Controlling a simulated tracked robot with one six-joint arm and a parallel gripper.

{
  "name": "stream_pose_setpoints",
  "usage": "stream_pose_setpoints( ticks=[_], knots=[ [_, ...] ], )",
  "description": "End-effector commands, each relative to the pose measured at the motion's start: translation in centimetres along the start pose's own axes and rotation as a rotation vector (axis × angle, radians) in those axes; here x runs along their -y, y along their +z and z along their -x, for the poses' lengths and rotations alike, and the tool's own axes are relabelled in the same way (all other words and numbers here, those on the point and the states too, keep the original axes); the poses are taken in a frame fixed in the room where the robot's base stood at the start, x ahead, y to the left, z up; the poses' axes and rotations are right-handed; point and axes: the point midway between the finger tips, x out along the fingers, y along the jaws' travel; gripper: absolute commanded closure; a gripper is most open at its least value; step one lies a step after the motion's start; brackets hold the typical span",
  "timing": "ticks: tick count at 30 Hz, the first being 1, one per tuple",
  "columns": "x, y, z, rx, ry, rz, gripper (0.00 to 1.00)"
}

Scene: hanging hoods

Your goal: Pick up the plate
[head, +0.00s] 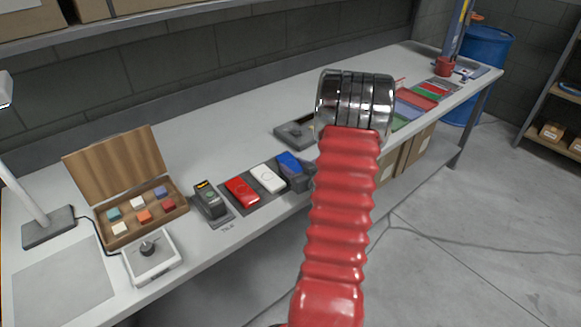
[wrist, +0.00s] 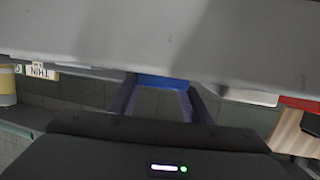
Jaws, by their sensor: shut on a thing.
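A blue plate (head: 288,162) is at the right end of a short row on the grey bench, beside a white plate (head: 267,178) and a red plate (head: 241,190). My gripper (head: 298,179) is dark and shows only in part beside my red arm, at the blue plate. In the wrist view my gripper (wrist: 161,97) has its two fingers on either side of the blue plate (wrist: 163,82), shut on it. I cannot tell whether the plate is clear of the bench. The wrist view also shows the white plate (wrist: 250,97) and the red plate (wrist: 300,104).
An open wooden box (head: 140,195) of coloured blocks and a white box with a knob (head: 152,257) stand farther left. A grey tray (head: 293,131) lies behind the row.

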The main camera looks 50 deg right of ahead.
Motion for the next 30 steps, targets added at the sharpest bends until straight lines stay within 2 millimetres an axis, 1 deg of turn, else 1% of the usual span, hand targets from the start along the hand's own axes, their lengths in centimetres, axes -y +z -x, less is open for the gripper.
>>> stream_pose_setpoints(
  ticks=[8,14,17,27,30],
  knots=[
    [0.0,-0.1,0.1,0.000,0.000,0.001,0.81],
    [0.0,-1.4,0.4,-0.001,0.000,0.002,0.81],
    [0.0,-2.6,0.8,-0.003,0.000,0.003,0.81],
    [0.0,-7.5,2.3,-0.003,0.001,0.004,0.81],
    [0.0,-8.6,2.6,-0.003,0.001,0.002,0.81]
  ],
)
